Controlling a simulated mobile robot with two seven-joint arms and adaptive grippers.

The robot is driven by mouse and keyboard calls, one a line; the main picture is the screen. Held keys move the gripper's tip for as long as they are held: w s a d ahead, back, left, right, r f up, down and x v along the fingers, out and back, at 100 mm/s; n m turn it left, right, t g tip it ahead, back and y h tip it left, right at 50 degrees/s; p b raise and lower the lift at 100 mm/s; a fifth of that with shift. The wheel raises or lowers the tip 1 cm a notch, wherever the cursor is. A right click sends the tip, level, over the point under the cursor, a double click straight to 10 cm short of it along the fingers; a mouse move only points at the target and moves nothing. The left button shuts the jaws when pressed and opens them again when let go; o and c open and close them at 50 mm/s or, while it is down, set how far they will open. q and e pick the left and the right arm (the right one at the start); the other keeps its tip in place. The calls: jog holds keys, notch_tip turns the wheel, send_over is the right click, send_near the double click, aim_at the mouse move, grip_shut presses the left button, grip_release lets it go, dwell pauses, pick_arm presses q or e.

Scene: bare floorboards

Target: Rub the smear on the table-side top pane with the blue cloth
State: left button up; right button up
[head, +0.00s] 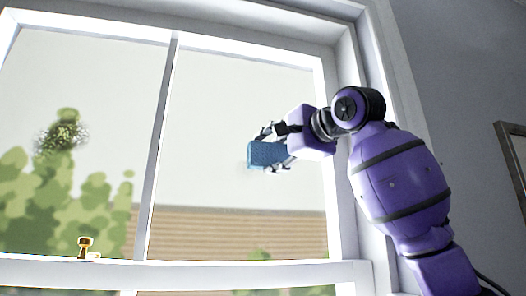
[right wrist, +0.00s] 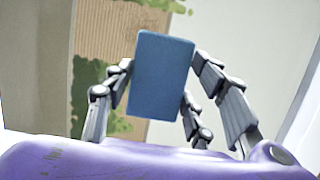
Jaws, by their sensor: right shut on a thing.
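The blue cloth (head: 262,154) is a folded block, held in front of the right-hand top pane (head: 215,110). My right gripper (head: 274,150) is shut on it. In the right wrist view the cloth (right wrist: 162,75) sits upright between the fingers, with the pane beyond. I cannot tell whether the cloth touches the glass. A speckled pale smear (head: 62,136) is on the left-hand top pane (head: 100,75), well away from the cloth. My left gripper is not in view.
A white upright bar (head: 161,140) divides the two top panes. A white rail (head: 200,273) runs below them, with a brass latch (head: 86,247) at its left. A picture frame (head: 515,150) hangs on the grey wall at right. No table is in view.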

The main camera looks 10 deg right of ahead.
jog(key=shift+d, duration=0.3)
jog(key=shift+a+f, duration=0.1)
jog(key=shift+f, duration=0.8)
jog(key=shift+s+a, duration=0.1)
jog(key=shift+a, duration=3.95)
jog(key=shift+s+d, duration=0.15)
jog(key=shift+s, duration=2.8)
jog(key=s, duration=0.3)
